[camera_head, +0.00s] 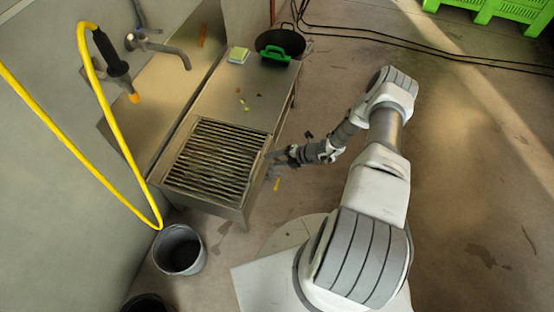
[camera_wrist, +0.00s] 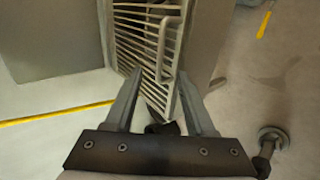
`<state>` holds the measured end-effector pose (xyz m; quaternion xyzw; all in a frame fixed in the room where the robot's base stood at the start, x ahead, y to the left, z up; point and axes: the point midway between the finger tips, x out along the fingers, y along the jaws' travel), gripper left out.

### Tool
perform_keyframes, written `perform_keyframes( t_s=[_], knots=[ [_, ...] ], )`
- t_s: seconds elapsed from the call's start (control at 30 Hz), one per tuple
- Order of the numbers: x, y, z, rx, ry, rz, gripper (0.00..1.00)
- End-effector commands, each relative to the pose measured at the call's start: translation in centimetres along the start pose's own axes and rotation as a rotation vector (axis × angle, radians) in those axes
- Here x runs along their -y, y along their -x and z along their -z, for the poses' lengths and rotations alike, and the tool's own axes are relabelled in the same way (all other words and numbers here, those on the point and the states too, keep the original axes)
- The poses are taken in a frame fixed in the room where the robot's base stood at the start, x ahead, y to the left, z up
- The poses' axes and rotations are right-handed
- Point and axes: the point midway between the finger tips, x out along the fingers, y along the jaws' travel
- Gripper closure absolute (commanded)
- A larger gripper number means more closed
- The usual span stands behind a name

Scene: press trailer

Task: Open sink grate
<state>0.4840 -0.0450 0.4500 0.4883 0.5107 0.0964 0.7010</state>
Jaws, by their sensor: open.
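The sink grate (camera_head: 213,158), a rectangle of parallel metal bars, lies over the basin at the near end of the metal sink table (camera_head: 235,100). It looks flat and closed. In the wrist view the barred grate (camera_wrist: 142,45) shows ahead of the fingers, with a raised bar handle (camera_wrist: 163,50) along its edge. My gripper (camera_head: 272,163) is beside the right edge of the sink. In the wrist view my gripper (camera_wrist: 160,92) is open, its two fingers spread with the grate's edge seen between them. I cannot tell whether either finger touches the grate.
A dark bucket (camera_head: 179,250) stands on the floor below the sink's near end. A yellow hose (camera_head: 110,110) hangs at the left by a faucet (camera_head: 158,47). Floor at right is mostly clear.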

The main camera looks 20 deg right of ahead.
Motion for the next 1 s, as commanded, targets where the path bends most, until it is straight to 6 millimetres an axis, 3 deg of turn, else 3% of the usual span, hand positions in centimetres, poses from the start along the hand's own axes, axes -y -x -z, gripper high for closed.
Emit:
perform_keyframes(
  t_s=[0.17, 0.7, 1.0],
  knots=[
    [0.2, -1.1, 0.0, 0.001, -0.005, -0.001, 0.45],
    [0.5, -7.6, 0.1, 0.000, -0.003, 0.000, 0.45],
    [0.3, -10.3, 0.0, 0.001, -0.002, 0.000, 0.45]
  ],
)
